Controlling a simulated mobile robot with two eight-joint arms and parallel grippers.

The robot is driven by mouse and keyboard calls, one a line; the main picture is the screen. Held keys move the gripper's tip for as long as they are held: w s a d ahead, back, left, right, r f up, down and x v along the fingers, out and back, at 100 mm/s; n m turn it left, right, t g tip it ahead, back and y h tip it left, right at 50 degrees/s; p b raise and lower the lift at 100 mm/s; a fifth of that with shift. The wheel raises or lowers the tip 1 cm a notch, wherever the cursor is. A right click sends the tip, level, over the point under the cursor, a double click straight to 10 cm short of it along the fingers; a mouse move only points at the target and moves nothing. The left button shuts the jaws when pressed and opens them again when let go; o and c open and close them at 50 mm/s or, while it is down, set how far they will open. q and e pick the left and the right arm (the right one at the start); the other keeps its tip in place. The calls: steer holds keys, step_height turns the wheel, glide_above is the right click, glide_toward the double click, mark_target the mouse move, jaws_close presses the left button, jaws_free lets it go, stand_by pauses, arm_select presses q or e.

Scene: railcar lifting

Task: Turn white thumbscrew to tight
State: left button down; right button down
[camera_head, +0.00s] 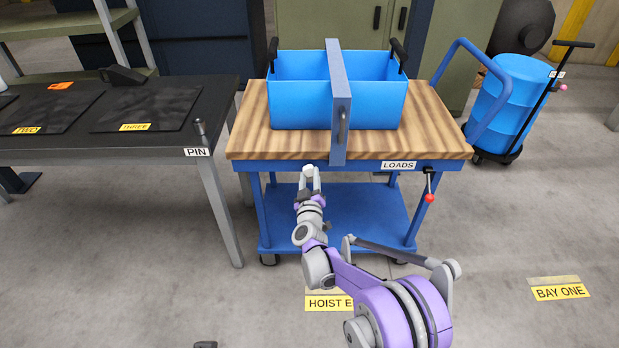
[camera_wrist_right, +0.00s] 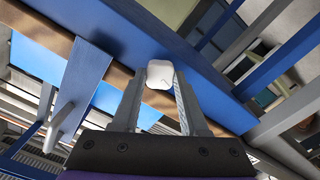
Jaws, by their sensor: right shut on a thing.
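The white thumbscrew (camera_head: 308,169) sits at the front edge of the blue cart, just below its wooden top. It also shows in the right wrist view as a rounded white knob (camera_wrist_right: 160,72) against the blue frame. My right gripper (camera_head: 310,178) reaches up to it from the front, with one finger on each side, shut on the knob. In the right wrist view my fingers (camera_wrist_right: 161,86) hide part of its sides. I cannot tell from these frames how tight the screw is. My left gripper is not in view.
A blue bin (camera_head: 298,105) stands on the wooden cart top (camera_head: 431,140), with an upright blue plate (camera_head: 341,120) across its front. A red-tipped lever (camera_head: 430,196) hangs at the cart's front right. A black table (camera_head: 90,142) stands left.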

steer(key=m, duration=0.4)
steer(key=shift+m, duration=0.3)
steer(key=m, duration=0.3)
steer(key=shift+m, duration=0.4)
steer(key=m, duration=0.7)
steer(key=shift+a, duration=0.1)
steer(key=m, duration=0.3)
steer(key=shift+m, duration=0.4)
steer(key=m, duration=0.4)
steer(key=shift+p, duration=0.3)
steer(key=m, duration=0.4)
steer(key=shift+m, duration=1.9)
